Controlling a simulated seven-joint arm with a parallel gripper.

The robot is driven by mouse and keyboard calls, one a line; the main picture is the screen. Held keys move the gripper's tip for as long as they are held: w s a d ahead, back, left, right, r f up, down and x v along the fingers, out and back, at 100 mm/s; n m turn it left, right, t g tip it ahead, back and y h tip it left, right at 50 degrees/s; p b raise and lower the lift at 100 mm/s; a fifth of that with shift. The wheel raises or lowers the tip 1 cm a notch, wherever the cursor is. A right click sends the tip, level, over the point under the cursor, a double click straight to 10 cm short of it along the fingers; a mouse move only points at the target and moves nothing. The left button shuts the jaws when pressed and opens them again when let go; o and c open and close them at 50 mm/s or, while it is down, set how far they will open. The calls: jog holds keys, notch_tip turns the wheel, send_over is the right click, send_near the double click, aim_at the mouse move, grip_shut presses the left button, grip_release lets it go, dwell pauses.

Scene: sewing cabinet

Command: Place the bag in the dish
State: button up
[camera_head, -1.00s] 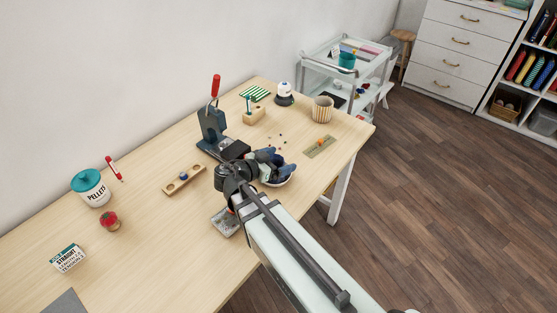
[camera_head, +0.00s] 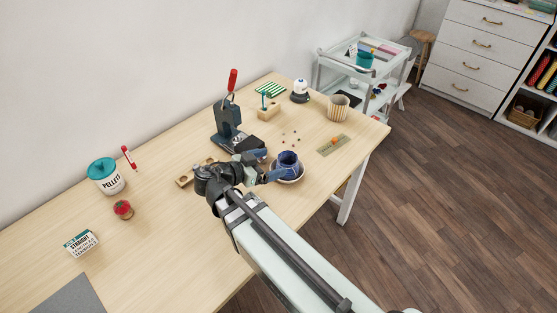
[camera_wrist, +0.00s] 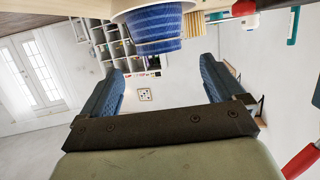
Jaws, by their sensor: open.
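The blue bag (camera_head: 288,161) stands in the pale dish (camera_head: 298,178) near the right front edge of the table. In the wrist view, which is upside down, the blue woven bag (camera_wrist: 154,28) is at the top against the pale dish (camera_wrist: 183,4). My gripper (camera_head: 264,166) is just left of the bag, its two blue fingers pointing toward it. In the wrist view my gripper (camera_wrist: 160,82) is open, with nothing between the fingers, and the bag lies beyond the fingertips. The fingers partly cover the dish's left side in the head view.
A dark press (camera_head: 228,122) with a red handle stands behind my gripper. A striped cup (camera_head: 338,108) and an olive ruler-like piece (camera_head: 334,145) are to the right. Small beads (camera_head: 291,137) lie behind the dish.

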jog(key=shift+v, duration=1.15)
